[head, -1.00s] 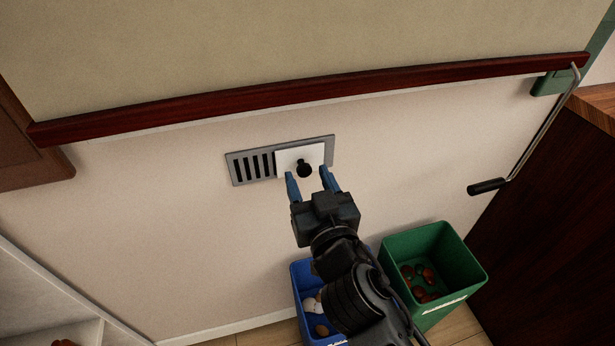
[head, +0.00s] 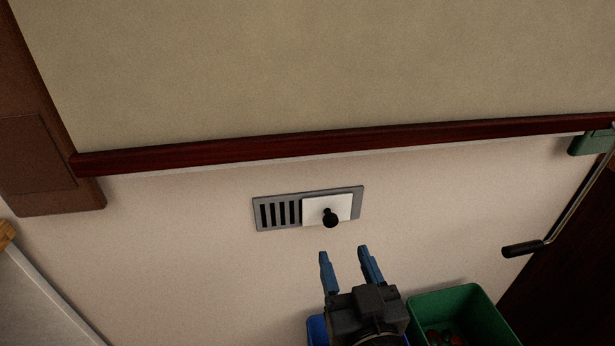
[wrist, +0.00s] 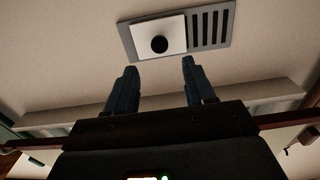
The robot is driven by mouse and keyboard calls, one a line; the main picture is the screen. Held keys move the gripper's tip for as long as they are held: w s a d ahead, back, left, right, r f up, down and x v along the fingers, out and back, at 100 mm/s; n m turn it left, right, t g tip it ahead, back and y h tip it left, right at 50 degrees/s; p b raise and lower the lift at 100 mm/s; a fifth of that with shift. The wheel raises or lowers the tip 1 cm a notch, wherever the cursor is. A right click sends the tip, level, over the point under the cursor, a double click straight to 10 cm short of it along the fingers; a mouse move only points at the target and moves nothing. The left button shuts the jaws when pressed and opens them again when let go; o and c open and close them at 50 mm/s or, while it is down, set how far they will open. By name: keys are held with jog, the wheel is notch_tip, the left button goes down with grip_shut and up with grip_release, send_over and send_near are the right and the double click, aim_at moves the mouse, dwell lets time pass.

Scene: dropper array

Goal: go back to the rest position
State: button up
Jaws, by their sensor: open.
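My gripper (head: 346,265) is open and empty, its two blue fingers apart and pointing toward the wall in the head view. It is below the black knob (head: 330,217) and clear of it. The knob sits on a white sliding plate (head: 342,206) in a grey vent (head: 258,215). The plate covers the right part of the vent and dark slots show on its left. In the wrist view my gripper (wrist: 159,72) has the knob (wrist: 159,44) and plate beyond its fingertips, with nothing between the fingers.
A green bin (head: 467,307) with dark red items stands at the lower right. A blue bin (head: 316,328) is mostly hidden behind my gripper. A crank handle (head: 524,249) hangs at the right. A dark red rail (head: 330,140) crosses the wall above the vent.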

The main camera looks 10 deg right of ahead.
jog(key=s+d+f+n+g+y+p, duration=0.1)
jog(key=s+d+f+p, duration=0.15)
jog(key=s, duration=0.55)
jog(key=s+d+f+n+g+y+p, duration=0.1)
jog(key=s+d, duration=0.2)
jog(key=s, duration=0.5)
jog(key=s+d+r+m+h+p, duration=0.1)
jog(key=s+r, duration=0.3)
jog(key=s, duration=0.4)
jog(key=s+d+r+m+g+h+p, duration=0.1)
jog(key=s+d+r+p, duration=0.1)
jog(key=s+r, duration=0.3)
jog(key=s+d, duration=0.1)
jog(key=s, duration=0.2)
jog(key=shift+s, duration=0.4)
jog(key=shift+d, duration=0.1)
